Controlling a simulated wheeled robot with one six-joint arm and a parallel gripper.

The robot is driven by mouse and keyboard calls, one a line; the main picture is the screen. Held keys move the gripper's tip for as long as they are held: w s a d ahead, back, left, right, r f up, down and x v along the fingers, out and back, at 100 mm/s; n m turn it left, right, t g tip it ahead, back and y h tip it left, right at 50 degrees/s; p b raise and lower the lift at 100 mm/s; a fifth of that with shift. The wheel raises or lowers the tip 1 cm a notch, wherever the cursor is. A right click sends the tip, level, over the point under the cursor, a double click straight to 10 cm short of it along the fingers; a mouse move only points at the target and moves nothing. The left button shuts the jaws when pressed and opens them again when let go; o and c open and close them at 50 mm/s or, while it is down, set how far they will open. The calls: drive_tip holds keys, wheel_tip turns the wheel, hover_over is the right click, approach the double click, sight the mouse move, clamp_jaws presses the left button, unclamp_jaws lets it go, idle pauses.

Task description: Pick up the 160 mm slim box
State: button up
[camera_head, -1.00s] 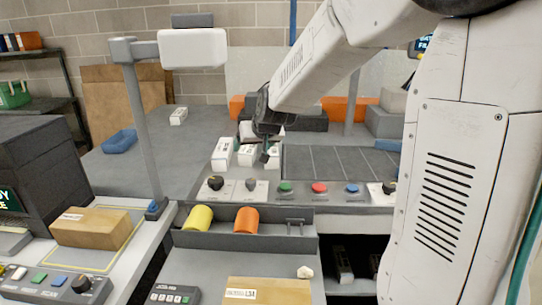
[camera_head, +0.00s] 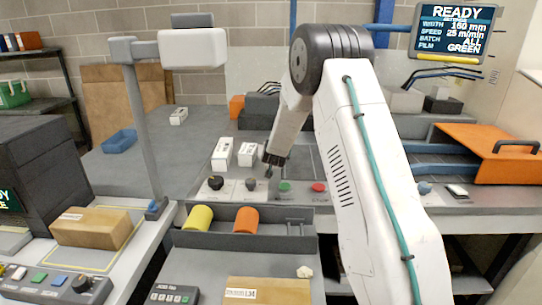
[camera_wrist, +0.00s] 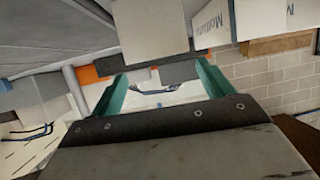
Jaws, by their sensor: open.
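Two upright white slim boxes with dark print, a left one (camera_head: 222,154) and a right one (camera_head: 248,154), stand behind the control knobs. I cannot read which is the 160 mm one. My gripper (camera_head: 269,170) is just right of the right box, pointing down, low over the panel edge. In the wrist view my gripper (camera_wrist: 163,84) shows two green fingers spread apart with nothing between them. A white box (camera_wrist: 155,30) and a second printed white box (camera_wrist: 250,20) show beyond the fingertips at the top of that view.
Knobs, a green button (camera_head: 285,187) and a red button (camera_head: 318,187) line the panel front. A grey tray (camera_head: 190,239) holds yellow and orange rolls. A screen (camera_head: 456,33) reads READY, width 160 mm. Another small white box (camera_head: 178,116) lies farther back. An orange cover (camera_head: 490,155) is at right.

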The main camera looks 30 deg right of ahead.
drive_tip(key=x, duration=0.5)
drive_tip(key=shift+a+f, duration=0.15)
drive_tip(key=shift+a, duration=0.05)
drive_tip(key=c, duration=1.3)
drive_tip(key=shift+o, duration=0.2)
drive_tip(key=shift+r, duration=0.2)
